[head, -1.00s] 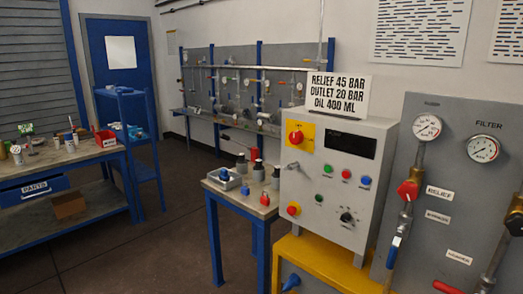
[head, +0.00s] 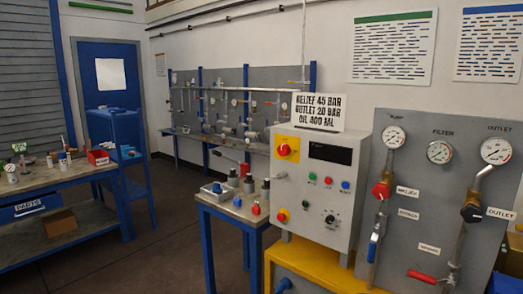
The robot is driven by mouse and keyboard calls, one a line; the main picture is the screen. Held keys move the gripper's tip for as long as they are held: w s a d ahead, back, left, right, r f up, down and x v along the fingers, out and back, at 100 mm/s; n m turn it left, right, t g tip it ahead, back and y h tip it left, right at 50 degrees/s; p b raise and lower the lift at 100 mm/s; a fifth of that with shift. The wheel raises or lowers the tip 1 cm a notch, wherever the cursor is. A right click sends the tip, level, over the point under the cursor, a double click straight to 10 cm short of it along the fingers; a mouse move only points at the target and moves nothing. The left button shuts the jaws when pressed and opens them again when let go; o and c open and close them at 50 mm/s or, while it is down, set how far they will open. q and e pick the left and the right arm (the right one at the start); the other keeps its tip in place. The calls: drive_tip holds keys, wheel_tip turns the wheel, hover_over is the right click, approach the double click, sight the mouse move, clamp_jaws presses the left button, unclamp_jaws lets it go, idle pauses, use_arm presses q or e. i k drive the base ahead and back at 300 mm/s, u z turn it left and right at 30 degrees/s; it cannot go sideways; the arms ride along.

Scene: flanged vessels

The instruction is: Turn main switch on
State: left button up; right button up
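The main switch (head: 285,150) is a red rotary knob on a yellow plate. It sits at the upper left of the front of a grey control box (head: 340,222). The box's display (head: 330,153) is dark. Below it are green, red and blue buttons (head: 328,181), a black knob (head: 330,219) and a red button on yellow (head: 282,215). Neither of my grippers shows in the head view.
The box stands on a yellow stand (head: 300,262). A grey panel (head: 430,210) with gauges and valves is on the right. A small blue-legged table (head: 232,210) with bottles stands left of the box. A workbench (head: 75,190) is at far left; the floor between is clear.

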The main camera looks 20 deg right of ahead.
sight(283, 149)
drive_tip(key=u, duration=0.15)
drive_tip(key=i, duration=1.15)
drive_tip(key=z, duration=0.5)
drive_tip(key=i, duration=0.8)
drive_tip(key=z, duration=0.5)
drive_tip(key=k, duration=0.9)
drive_tip(key=z, duration=0.2)
drive_tip(key=i, duration=0.9)
drive_tip(key=u, duration=0.1)
